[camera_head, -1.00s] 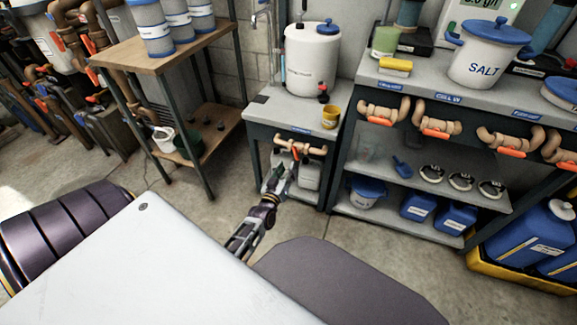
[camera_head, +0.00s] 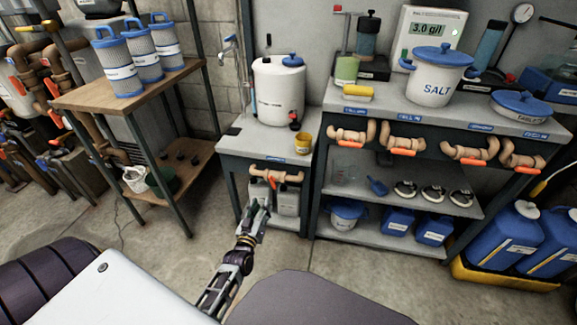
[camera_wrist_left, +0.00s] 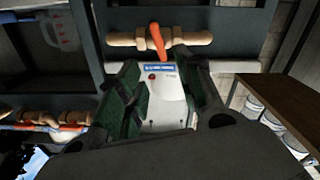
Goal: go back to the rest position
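My left gripper (camera_head: 258,212) is held out in front of the small grey cabinet, below its orange-handled valve (camera_head: 276,175) in the head view. In the left wrist view, the two dark fingers (camera_wrist_left: 165,100) stand apart, with nothing held between them. Through the gap shows a pale surface with a blue label and a red dot, with the valve (camera_wrist_left: 157,40) above it in that picture. My right gripper is in neither view.
The small cabinet top (camera_head: 268,138) carries a white drum (camera_head: 279,90) and a yellow cup (camera_head: 302,143). The long bench (camera_head: 400,112) stands to its right. A wooden shelf (camera_head: 95,92) with filter cartridges is at left. Bare floor (camera_head: 150,235) lies between shelf and cabinet.

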